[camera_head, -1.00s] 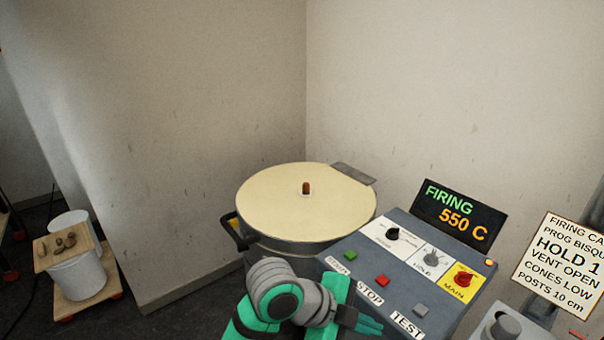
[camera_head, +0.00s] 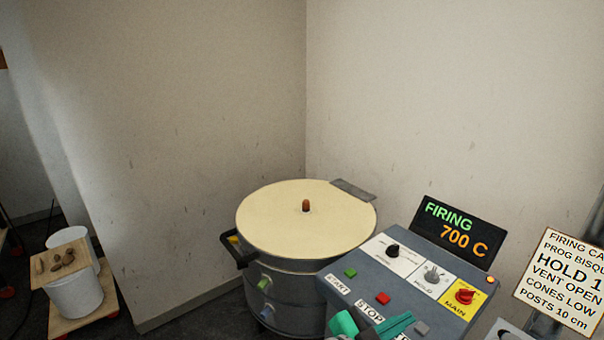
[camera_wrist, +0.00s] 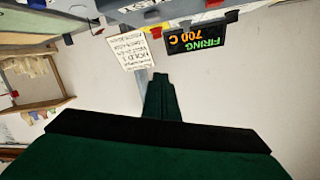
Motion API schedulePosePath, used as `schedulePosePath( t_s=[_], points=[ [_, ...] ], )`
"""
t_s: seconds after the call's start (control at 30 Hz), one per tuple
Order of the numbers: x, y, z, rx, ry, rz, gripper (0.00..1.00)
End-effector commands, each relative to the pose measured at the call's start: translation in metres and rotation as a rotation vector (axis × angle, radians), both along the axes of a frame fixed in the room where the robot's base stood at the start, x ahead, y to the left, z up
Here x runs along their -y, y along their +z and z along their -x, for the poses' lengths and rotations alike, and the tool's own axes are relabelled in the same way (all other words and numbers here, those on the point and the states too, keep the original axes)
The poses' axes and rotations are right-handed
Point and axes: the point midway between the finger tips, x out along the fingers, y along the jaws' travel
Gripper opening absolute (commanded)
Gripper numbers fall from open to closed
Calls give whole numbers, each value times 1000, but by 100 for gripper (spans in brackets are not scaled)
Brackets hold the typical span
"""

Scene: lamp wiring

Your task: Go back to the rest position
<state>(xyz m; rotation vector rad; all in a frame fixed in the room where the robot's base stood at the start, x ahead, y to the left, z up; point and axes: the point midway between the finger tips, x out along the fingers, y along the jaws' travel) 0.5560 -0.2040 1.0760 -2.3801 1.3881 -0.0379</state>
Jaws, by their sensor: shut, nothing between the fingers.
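My gripper (camera_wrist: 161,82) is shut and empty in the wrist view, its dark green fingers together in front of a bare wall. In the head view only a green part of my arm (camera_head: 343,323) and the dark green gripper (camera_head: 398,325) show at the bottom edge, over or in front of the control panel's lower edge. The rest of my arm is out of the picture. The control panel (camera_head: 392,283) has green, red and grey buttons and knobs. Its display (camera_head: 458,231) reads FIRING 700 C and also shows upside down in the wrist view (camera_wrist: 197,42).
The round kiln (camera_head: 290,292) with a cream lid (camera_head: 290,222) stands left of the panel, near the wall corner. A firing card (camera_head: 562,281) stands at the right. A white bucket (camera_head: 76,296) with a board on top stands at the far left.

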Motion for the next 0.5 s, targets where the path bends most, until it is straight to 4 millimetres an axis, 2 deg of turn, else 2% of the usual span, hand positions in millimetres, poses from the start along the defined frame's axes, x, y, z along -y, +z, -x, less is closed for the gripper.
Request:
schedulePosePath(
  t_s=[0.27, 0.5],
  points=[
    [-10, -33, -6, -140, 261, 281, 0],
    [-36, -82, 8, -252, 493, 444, 0]
  ],
)
